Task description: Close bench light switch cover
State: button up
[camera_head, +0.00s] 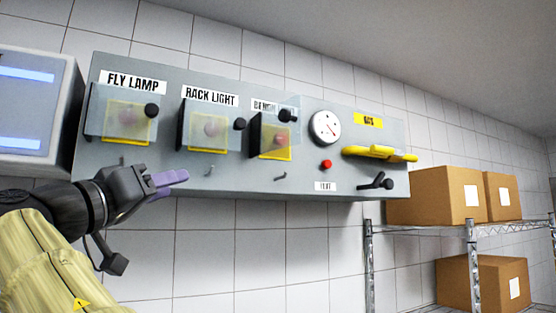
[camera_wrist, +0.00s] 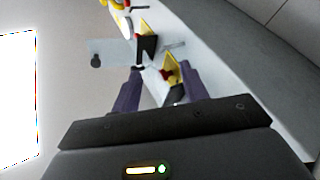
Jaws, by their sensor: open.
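The bench light switch cover (camera_head: 288,134) is a clear pane with a black knob, on the third switch box of the grey wall panel. It stands out from its black and yellow box and overlaps the partly hidden label above. My gripper (camera_head: 177,178) is in front of the panel's lower left, left of and below that cover and apart from it. In the wrist view its two purple fingers (camera_wrist: 160,68) are spread and hold nothing. A clear pane with a dark knob (camera_wrist: 112,51) shows left of the fingers there; I cannot tell which switch it belongs to.
The fly lamp cover (camera_head: 122,112) and rack light cover (camera_head: 207,126) sit left of the bench light cover. A gauge (camera_head: 325,128), red button (camera_head: 326,164) and yellow gas handle (camera_head: 380,153) are right. Boxes (camera_head: 436,195) stand on a wire shelf at lower right.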

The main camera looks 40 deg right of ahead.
aim_at(282, 115)
jog(key=s+r+m+g+h, duration=0.2)
jog(key=s+r+m+g, duration=0.4)
jog(key=s, duration=0.4)
jog(key=m+g, duration=0.1)
jog(key=m, duration=0.1)
jog(key=shift+d+r+m, duration=0.2)
jog(key=shift+r+m, duration=0.2)
jog(key=shift+d, duration=0.1)
jog(key=p+x, duration=0.3)
jog(key=x, duration=0.5)
jog(key=p+x, duration=0.4)
jog(key=x, duration=0.4)
jog(key=shift+w+d+r+p, duration=0.1)
jog(key=shift+d+r+p, duration=0.1)
jog(key=shift+r+p, duration=0.15)
jog(key=shift+d, duration=0.4)
jog(key=shift+c, duration=0.2)
grip_shut()
